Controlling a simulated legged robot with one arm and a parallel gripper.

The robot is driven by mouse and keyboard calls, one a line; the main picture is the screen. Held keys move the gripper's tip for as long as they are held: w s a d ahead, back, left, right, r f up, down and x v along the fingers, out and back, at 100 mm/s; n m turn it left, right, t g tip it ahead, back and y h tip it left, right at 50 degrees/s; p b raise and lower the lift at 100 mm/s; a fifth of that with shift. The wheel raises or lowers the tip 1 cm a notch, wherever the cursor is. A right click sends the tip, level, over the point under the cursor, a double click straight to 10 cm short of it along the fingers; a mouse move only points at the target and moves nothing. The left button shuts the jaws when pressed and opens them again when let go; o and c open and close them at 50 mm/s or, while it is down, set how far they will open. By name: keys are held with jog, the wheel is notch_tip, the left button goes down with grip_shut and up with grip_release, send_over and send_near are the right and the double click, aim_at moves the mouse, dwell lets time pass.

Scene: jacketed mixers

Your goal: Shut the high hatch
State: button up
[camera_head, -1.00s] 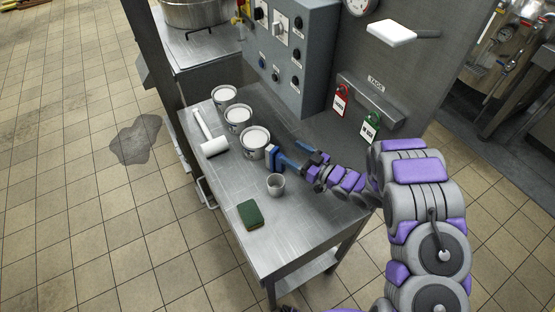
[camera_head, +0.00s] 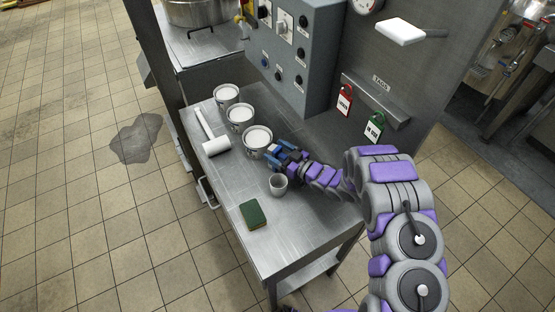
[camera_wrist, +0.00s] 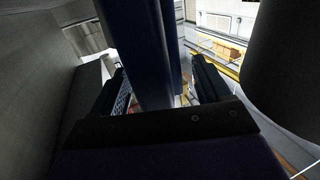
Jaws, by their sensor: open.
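I cannot make out a hatch in either view. My gripper (camera_head: 281,154) is over the steel bench, close to the nearest white-filled pail and behind the grey cup. In the wrist view the two blue fingers of my gripper (camera_wrist: 160,88) stand apart. A dark blue upright bar (camera_wrist: 150,45) shows between them; I cannot tell what it is or whether it touches them. In the head view nothing clearly sits in the gripper.
A control box (camera_head: 293,60) and tag rail (camera_head: 378,100) stand behind. A steel vessel (camera_head: 200,12) is top left.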

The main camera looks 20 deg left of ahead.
jog(key=shift+a, duration=0.15)
jog(key=shift+f, duration=0.1)
jog(key=shift+c, duration=0.3)
jog(key=shift+d, duration=0.2)
jog(key=c, duration=1.2)
jog(key=shift+o, duration=0.2)
jog(key=shift+w+r+p, duration=0.1)
jog(key=shift+r+p, duration=0.35)
jog(key=shift+r, duration=4.65)
